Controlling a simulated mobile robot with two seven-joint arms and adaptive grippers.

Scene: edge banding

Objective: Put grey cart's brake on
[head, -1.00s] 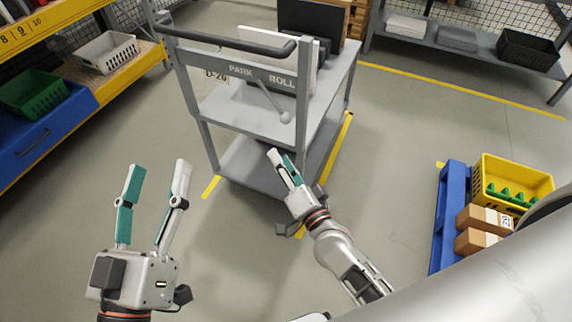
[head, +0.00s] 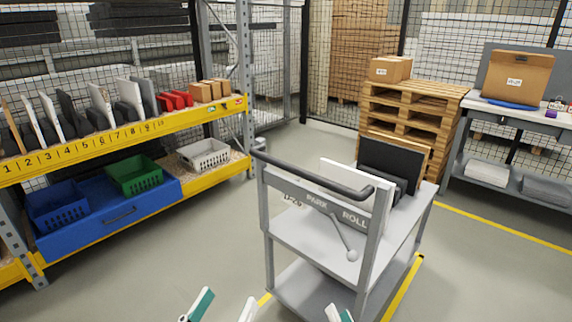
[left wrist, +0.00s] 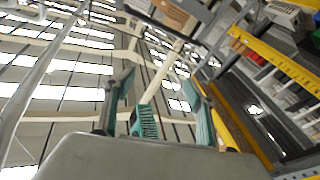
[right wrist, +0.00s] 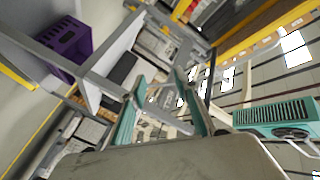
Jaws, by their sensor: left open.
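The grey cart (head: 315,238) stands right of centre in the head view, with a dark push handle (head: 310,175) on top. Its front panel reads PARK on the left and ROLL on the right. The brake lever (head: 342,234) slants down to the right from the panel, toward the ROLL side, and ends in a grey ball knob (head: 352,255). My left gripper (head: 222,306) is open and empty at the bottom edge, left of the cart. My right gripper (head: 339,313) shows only fingertips at the bottom edge, below the knob in the picture; its fingers stand apart and empty in the right wrist view (right wrist: 160,88).
White and black panels (head: 388,165) stand on the cart's top. A yellow shelf rack (head: 200,125) with bins is at the left. Pallets (head: 410,110) and a workbench (head: 490,110) stand behind. Open floor lies between rack and cart. A purple crate (right wrist: 68,42) shows in the right wrist view.

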